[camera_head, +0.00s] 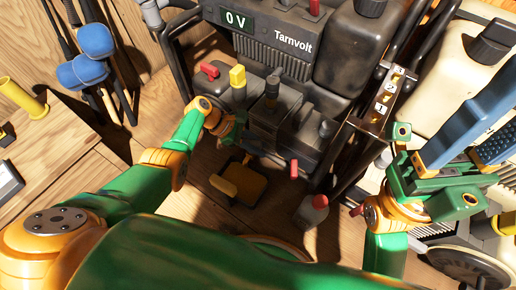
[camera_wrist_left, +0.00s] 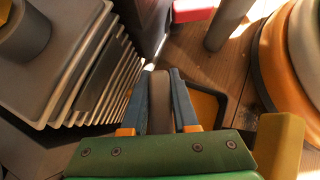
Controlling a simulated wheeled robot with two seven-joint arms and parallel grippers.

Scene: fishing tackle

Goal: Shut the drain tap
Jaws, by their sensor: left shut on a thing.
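A dark grey machine marked Tarnvolt (camera_head: 292,40) stands at the top centre, its display reading 0 V. My left gripper (camera_head: 248,137) is low against its front, largely hidden by the wrist in the head view. In the left wrist view, the blue fingers of my left gripper (camera_wrist_left: 166,88) are shut on a grey rounded handle (camera_wrist_left: 160,105) beside a ribbed grey block (camera_wrist_left: 65,60). I cannot tell for sure that this handle is the drain tap, nor its setting. My right gripper (camera_head: 482,133) is open and empty at the right, its blue fingers apart.
A yellow tray (camera_head: 247,184) lies on the wooden floor below my left gripper. A small red-capped bottle (camera_head: 311,212) stands nearby. Blue-headed tools (camera_head: 95,40) hang at the upper left. Dark tubes flank the machine.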

